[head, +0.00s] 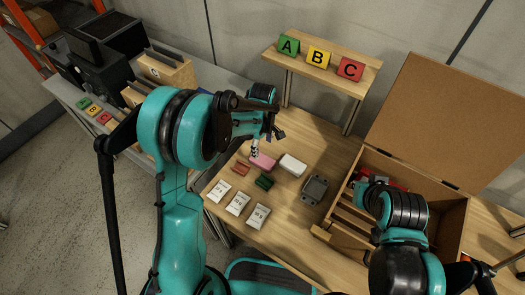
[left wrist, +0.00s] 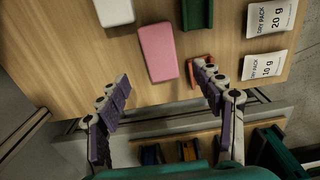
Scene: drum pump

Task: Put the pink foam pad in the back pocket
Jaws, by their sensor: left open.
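The pink foam pad (head: 264,162) lies flat on the wooden table, between a white block (head: 293,165) and a red piece (head: 240,169). My left gripper (head: 266,143) is open and empty above the pad's far side. In the left wrist view the pad (left wrist: 157,52) lies ahead of the open fingertips (left wrist: 163,77), between their lines and not gripped. The wooden box (head: 345,243) with a raised lid stands at the right. My right arm covers part of it, so I cannot make out the back pocket. My right gripper does not show.
A green piece (head: 264,182), several white dry packs (head: 238,204) and a grey device (head: 315,188) lie around the pad. A raised shelf (head: 327,75) with A, B and C signs stands behind. The box lid (head: 450,120) rises at the back right.

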